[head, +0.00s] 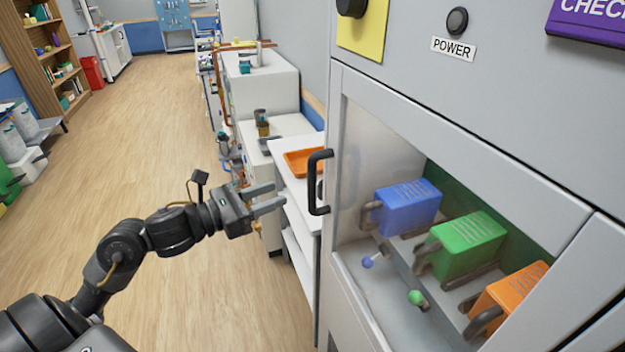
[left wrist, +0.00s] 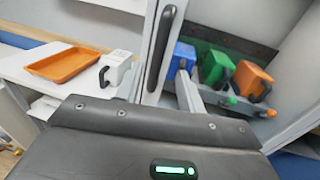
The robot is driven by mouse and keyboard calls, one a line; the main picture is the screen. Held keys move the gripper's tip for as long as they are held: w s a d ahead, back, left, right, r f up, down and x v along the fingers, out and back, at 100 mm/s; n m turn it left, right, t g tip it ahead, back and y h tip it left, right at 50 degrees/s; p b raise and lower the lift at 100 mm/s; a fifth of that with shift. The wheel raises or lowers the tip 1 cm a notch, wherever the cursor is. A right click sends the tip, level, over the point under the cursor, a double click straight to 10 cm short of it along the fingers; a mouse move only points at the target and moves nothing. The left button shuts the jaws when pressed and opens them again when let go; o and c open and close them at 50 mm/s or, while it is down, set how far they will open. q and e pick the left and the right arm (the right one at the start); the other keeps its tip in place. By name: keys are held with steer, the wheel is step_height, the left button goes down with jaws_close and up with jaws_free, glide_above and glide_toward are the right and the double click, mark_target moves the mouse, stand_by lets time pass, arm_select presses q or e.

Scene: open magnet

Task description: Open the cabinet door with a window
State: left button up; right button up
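The cabinet door (head: 352,258) has a clear window and looks shut. Its black bar handle (head: 312,182) stands upright on the door's left edge. My left gripper (head: 284,197) is open and empty, left of the handle and pointing toward it, with a gap between. In the left wrist view the handle (left wrist: 158,55) shows ahead, between the two finger directions. Through the window I see a blue box (head: 408,207), a green box (head: 467,245) and an orange box (head: 510,298) inside. My right gripper is not in view.
A white shelf unit with an orange tray (head: 303,162) stands just beyond my left gripper, beside the cabinet. A white counter (head: 262,90) continues behind it. The wooden floor (head: 150,130) to the left is clear. A power button (head: 457,20) sits above the door.

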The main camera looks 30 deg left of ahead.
arm_select(q)
steer(key=p, duration=0.4)
glide_above(312, 206)
steer(key=shift+w+a, duration=0.25)
steer(key=shift+w, duration=0.2)
steer(key=shift+c, duration=0.5)
jaws_close()
